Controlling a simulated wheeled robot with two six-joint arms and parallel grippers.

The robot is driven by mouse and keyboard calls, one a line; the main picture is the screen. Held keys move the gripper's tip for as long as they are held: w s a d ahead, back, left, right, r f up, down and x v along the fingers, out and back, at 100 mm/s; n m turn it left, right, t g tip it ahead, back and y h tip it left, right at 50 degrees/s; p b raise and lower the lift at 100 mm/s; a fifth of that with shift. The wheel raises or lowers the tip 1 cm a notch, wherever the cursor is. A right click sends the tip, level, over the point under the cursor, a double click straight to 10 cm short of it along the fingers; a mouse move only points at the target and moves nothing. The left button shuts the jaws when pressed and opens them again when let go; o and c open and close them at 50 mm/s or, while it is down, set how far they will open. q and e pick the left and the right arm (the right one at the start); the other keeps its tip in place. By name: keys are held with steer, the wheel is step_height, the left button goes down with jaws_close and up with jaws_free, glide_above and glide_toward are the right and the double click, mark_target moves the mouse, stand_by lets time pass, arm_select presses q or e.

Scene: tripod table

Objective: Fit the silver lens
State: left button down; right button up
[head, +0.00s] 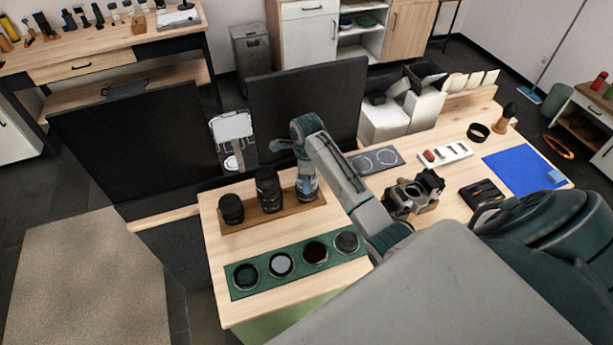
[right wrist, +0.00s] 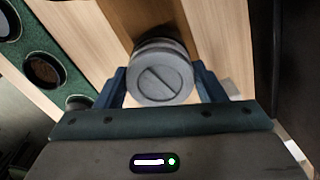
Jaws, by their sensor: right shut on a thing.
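The silver lens (right wrist: 160,82) shows end-on in the right wrist view, a grey round body with a slotted line across its face. My right gripper (right wrist: 161,92) is shut on it, one blue finger at each side. In the head view the silver lens (head: 307,192) stands at the right end of a brown wooden rack (head: 287,207), under my right gripper (head: 307,178). I cannot tell whether it touches the rack. A dark camera body (head: 413,192) sits on a stand on the larger table to the right. My left gripper is not in view.
Two black lenses (head: 268,189) (head: 231,209) stand on the rack, left of the silver lens. A green tray (head: 330,253) with several round filters lies in front. Dark monitors (head: 305,100) rise behind. A grey mat (head: 375,160) and blue mat (head: 522,170) lie on the larger table.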

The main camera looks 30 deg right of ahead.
steer(key=shift+s+f+m, duration=0.15)
steer(key=shift+f+m, duration=0.05)
steer(key=shift+m, duration=1.1)
steer(key=shift+m, duration=0.4)
steer(key=o, duration=1.1)
steer(key=shift+w+d, duration=0.1)
steer(key=shift+w, duration=0.1)
steer(key=shift+o, duration=1.1)
steer(key=shift+r, duration=0.1)
steer(key=shift+r, duration=0.1)
